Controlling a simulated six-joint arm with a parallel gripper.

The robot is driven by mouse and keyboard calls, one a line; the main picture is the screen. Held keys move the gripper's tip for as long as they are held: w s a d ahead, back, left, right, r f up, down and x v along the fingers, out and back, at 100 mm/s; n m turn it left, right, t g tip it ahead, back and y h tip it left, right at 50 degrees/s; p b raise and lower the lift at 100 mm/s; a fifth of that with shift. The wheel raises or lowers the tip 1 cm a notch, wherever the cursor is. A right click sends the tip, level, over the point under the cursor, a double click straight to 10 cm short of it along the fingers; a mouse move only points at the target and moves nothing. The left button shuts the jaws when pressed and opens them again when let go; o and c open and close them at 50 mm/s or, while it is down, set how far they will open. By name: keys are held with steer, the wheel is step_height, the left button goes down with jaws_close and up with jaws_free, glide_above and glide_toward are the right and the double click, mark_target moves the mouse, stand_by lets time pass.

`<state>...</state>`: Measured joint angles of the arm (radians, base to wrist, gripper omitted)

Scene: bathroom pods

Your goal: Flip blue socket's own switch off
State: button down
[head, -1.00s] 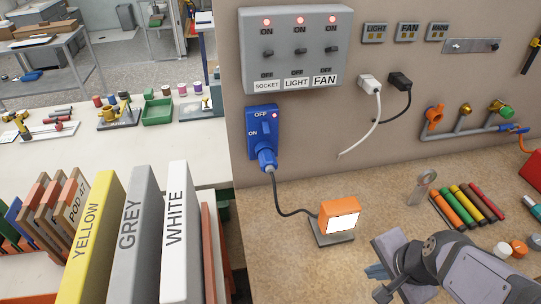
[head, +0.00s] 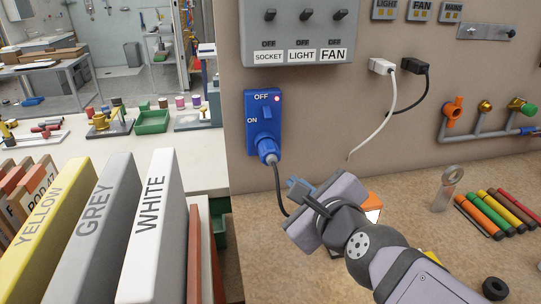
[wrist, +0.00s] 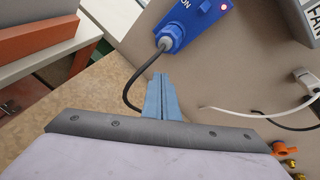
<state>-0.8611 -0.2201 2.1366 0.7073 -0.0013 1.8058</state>
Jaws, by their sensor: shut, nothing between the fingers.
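The blue socket (head: 263,135) is fixed to the wall, with OFF printed at its top and ON at its left. Its red light (head: 277,98) glows. Its small blue switch lever (head: 267,112) sits below the OFF label; its exact setting is hard to tell. A blue plug (head: 267,148) with a dark cable is in the socket's lower end. My gripper (head: 297,184) is below and right of the socket, apart from it. In the wrist view its blue fingers (wrist: 162,96) are together and empty, below the plug; the socket (wrist: 198,14) is cut off at the top.
A grey three-switch panel (head: 299,30) is above the socket. White and black plugs (head: 381,66) hang cables to the right. An orange lamp (head: 373,200) is mostly hidden behind my gripper. Tall binders (head: 150,230) stand at the left.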

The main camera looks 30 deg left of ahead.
mark_target(270, 143)
step_height(270, 143, up, 6)
steer(key=s+a+m+t+y+b, duration=0.2)
steer(key=m+t+y+b, duration=0.1)
steer(key=m+b, duration=0.5)
steer(key=shift+a+f+t+b, duration=0.15)
steer(key=shift+a+t+b, duration=0.1)
steer(key=shift+t+b, duration=0.6)
steer(key=shift+w, duration=0.1)
steer(key=shift+p+x, duration=0.45)
steer(key=shift+x, duration=4.55)
steer(key=shift+g+p, duration=0.35)
steer(key=shift+p, duration=0.4)
steer(key=shift+p, duration=0.35)
